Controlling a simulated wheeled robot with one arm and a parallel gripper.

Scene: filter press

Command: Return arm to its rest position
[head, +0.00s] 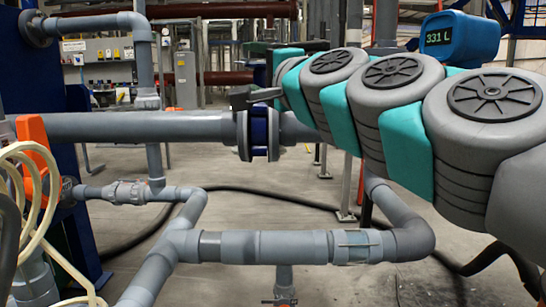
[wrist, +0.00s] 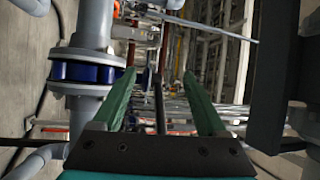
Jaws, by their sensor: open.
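My gripper (wrist: 159,74) shows in the wrist view, with its two green fingers standing well apart and nothing between them. My grey and teal arm crosses the right half of the head view, from the lower right corner up toward the middle.
A grey pipe (head: 130,126) runs across at mid-height and a lower pipe (head: 265,247) runs in front. An orange handle (head: 36,150) and cream hoses (head: 62,262) are at left. A blue meter (head: 461,39) reading 331 L is at upper right. Open floor (head: 310,180) lies behind.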

